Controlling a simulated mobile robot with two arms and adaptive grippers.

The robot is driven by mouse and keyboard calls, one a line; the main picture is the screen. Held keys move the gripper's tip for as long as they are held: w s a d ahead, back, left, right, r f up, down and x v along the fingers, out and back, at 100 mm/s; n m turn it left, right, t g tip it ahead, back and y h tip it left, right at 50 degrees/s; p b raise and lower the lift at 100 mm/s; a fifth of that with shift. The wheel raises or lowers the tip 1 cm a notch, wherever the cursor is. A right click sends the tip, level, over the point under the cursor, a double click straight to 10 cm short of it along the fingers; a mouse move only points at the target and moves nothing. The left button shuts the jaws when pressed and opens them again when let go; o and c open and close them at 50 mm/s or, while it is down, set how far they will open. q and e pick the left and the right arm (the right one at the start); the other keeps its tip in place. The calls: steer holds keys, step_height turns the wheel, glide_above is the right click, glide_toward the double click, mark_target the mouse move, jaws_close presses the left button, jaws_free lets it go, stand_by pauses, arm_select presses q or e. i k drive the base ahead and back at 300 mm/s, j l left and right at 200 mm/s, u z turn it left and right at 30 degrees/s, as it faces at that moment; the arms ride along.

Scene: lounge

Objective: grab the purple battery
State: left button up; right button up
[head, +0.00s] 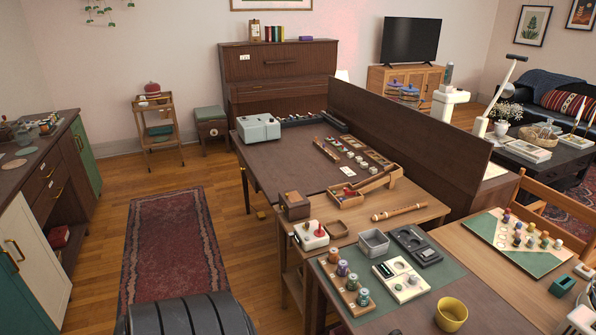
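A wooden holder (336,287) on the near table carries several upright, battery-like cylinders in a row. One of them, purple-blue (342,268), stands second from the far end and best fits the purple battery. Neither of my grippers is in view.
The near table has a green mat (447,274), a grey bin (373,243), a white device (401,279), a dark tray (415,245) and a yellow bowl (451,314). A dark upright partition (400,120) stands behind. Open floor with a red rug (172,245) lies left.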

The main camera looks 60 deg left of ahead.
mark_target(341, 266)
steer(key=u, duration=1.6)
steer(key=i+j, duration=0.15)
steer(key=j, duration=0.25)
steer(key=i+j+z, duration=0.1)
steer(key=j+z, duration=0.25)
steer(key=z, duration=0.15)
steer(key=j+z, duration=0.5)
steer(key=l, duration=0.1)
